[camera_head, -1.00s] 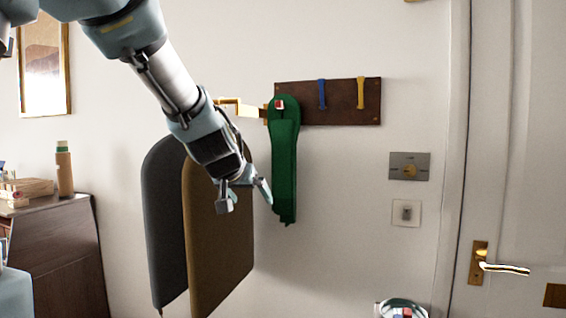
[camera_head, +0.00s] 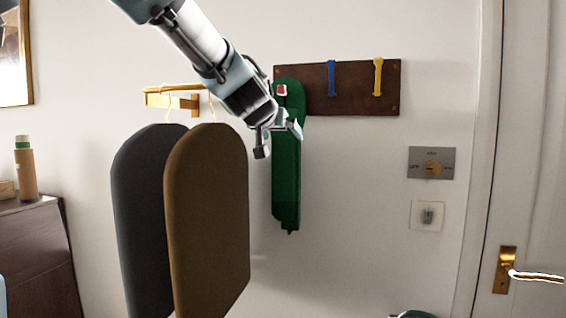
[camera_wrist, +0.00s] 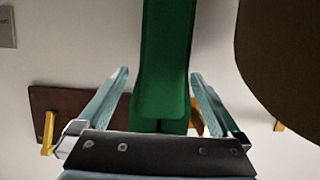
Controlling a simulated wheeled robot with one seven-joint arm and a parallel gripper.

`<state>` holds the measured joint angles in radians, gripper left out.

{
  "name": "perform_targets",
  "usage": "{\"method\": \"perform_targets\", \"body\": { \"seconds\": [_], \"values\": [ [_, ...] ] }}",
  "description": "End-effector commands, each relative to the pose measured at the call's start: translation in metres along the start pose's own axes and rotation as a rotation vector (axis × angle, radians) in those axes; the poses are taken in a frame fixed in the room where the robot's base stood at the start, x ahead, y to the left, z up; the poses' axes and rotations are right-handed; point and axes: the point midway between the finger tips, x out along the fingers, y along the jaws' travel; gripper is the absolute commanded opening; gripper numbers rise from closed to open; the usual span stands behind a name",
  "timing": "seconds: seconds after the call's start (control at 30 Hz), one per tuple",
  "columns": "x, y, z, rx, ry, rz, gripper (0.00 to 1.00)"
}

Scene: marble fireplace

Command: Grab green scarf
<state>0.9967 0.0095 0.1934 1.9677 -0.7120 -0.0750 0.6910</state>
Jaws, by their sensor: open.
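The green scarf (camera_head: 286,190) hangs down the wall from the left end of a dark brown hook board (camera_head: 352,103). A small red and white patch shows near its top. My gripper (camera_head: 279,141) is open in front of the scarf's upper part and hides some of it. In the wrist view the scarf (camera_wrist: 165,60) runs down the middle between the two spread fingers of my gripper (camera_wrist: 160,74). I cannot tell whether the fingers reach around it or stop short in front of it.
Grey (camera_head: 147,220) and brown (camera_head: 208,220) rounded panels hang from a gold rail (camera_head: 180,98), close left of the scarf. Blue (camera_head: 332,78) and yellow (camera_head: 378,77) hooks are on the board. A switch plate (camera_head: 432,163) and door handle (camera_head: 535,276) are at right.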

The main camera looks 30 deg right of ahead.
Motion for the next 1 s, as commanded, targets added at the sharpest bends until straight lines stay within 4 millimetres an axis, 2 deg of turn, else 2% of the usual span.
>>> {"method": "perform_targets", "body": {
  "seconds": [0.03, 0.1, 0.37, 0.5, 0.63, 0.77, 1.0],
  "values": [
    [0.011, 0.0, 0.005, 0.001, 0.0, -0.001, 1.0],
    [0.021, -0.001, 0.004, 0.0, 0.0, -0.002, 1.0],
    [0.041, -0.003, 0.004, -0.001, -0.001, -0.002, 1.0],
    [0.062, -0.008, 0.009, -0.001, -0.003, -0.003, 1.0],
    [0.078, -0.008, 0.005, -0.001, -0.002, -0.002, 1.0],
    [0.085, -0.008, 0.005, -0.001, -0.001, -0.001, 1.0],
    [0.085, -0.007, 0.004, 0.0, -0.001, 0.0, 0.98]
  ]
}}
